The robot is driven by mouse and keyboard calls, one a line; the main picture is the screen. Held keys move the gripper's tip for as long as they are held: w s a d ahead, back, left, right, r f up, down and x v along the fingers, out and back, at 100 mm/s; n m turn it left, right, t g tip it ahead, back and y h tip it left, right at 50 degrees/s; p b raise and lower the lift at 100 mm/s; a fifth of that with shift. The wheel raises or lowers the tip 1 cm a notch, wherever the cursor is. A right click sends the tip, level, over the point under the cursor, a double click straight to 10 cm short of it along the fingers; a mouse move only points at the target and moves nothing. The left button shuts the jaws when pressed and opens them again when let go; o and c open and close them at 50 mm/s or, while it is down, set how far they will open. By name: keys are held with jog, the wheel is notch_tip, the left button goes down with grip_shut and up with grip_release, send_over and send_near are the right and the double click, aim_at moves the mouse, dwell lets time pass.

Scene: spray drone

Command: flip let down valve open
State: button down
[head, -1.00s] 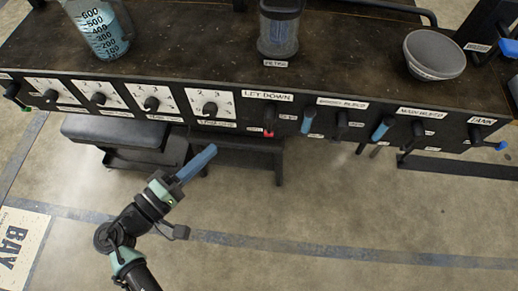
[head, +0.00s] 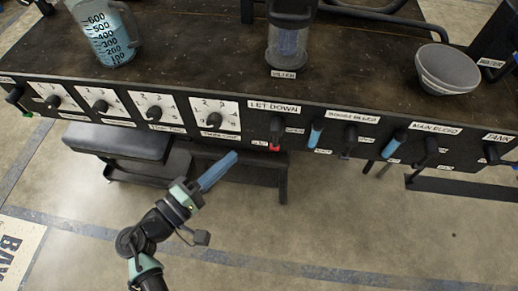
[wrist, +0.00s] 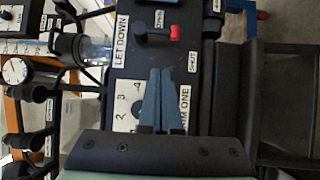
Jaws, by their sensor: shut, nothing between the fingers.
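The let down valve (head: 275,131) is a black lever with a red tip on the front panel, under the "LET DOWN" label (head: 274,106). In the head view its red end points down. The wrist view shows the valve (wrist: 156,35) above the fingertips, its red tip to the right, with small labels at its two positions. My gripper (head: 232,156) has blue fingers held together and empty. It is in front of the panel, lower left of the valve and apart from it. In the wrist view the closed fingers (wrist: 167,72) point toward the valve.
Dials (head: 216,119) line the panel left of the valve. Blue-tipped levers (head: 316,131) stand to its right. A measuring jug (head: 104,35), a filter (head: 288,40) and a grey bowl (head: 447,70) are on the bench top. A dark seat (head: 118,143) is below the panel. Floor in front is clear.

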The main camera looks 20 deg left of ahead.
aim_at(276, 135)
jog(key=w+d+b, duration=0.1)
jog(key=w+d, duration=0.3)
jog(key=w, duration=0.2)
jog(key=shift+d+b, duration=0.4)
